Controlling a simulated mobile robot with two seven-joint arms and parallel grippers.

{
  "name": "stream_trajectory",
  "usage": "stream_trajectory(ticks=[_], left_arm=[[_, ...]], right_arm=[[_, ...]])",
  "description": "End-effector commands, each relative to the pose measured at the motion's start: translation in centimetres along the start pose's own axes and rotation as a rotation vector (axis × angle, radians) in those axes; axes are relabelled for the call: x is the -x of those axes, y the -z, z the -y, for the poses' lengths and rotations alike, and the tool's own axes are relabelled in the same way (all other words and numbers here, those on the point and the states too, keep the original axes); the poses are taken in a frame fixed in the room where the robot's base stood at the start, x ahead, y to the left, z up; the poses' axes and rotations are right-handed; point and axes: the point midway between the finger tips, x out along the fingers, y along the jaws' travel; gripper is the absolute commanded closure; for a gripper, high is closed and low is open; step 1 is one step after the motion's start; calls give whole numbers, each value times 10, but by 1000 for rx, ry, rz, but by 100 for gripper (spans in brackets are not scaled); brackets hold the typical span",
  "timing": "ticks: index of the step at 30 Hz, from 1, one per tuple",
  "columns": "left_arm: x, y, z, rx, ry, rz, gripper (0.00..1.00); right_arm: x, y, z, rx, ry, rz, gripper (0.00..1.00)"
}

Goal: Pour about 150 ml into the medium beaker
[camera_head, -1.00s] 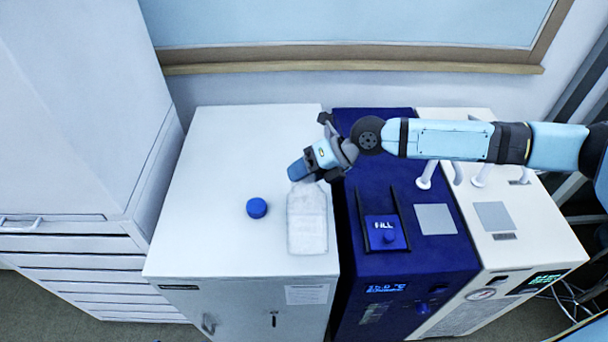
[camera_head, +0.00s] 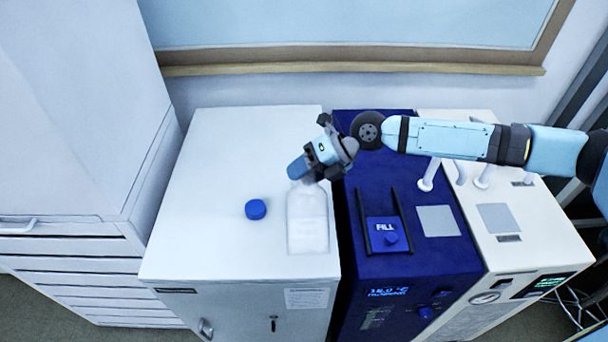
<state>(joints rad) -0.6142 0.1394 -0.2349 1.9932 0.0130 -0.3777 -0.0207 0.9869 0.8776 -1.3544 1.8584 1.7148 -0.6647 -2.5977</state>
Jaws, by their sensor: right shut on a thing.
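A pale, translucent bottle (camera_head: 307,222) is on top of the white cabinet, near its right edge. Its upper end is at my right gripper (camera_head: 303,172), which is shut on it. The gripper's fingers and a blue part partly hide the bottle's neck. A blue screw cap (camera_head: 256,209) lies apart on the cabinet top, left of the bottle. No beaker is in view. My left gripper is not in view.
The white cabinet top (camera_head: 215,165) is clear left of and behind the cap. A dark blue unit (camera_head: 435,265) with a FILL lid stands directly right of it. A white instrument (camera_head: 530,235) is farther right, and a tall cabinet (camera_head: 75,110) is at left.

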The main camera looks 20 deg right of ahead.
Motion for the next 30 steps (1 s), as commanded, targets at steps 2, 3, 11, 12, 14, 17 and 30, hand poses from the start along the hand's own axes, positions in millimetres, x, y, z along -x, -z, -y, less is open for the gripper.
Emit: stream_trajectory(ticks=[2,3,11,12,14,17,30], left_arm=[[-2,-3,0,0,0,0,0],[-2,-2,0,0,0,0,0],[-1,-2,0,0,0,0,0],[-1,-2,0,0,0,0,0],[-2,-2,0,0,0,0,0],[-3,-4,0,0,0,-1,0],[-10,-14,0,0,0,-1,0]], right_arm=[[0,0,0,-9,-6,-6,100],[0,-1,0,-11,-6,-7,100],[0,-1,-1,-12,-7,-8,100],[0,-1,-1,-12,-7,-8,100],[0,0,-1,-13,-7,-9,100],[-1,0,0,-23,-10,-16,100],[-1,-1,2,-91,-35,-65,100]])
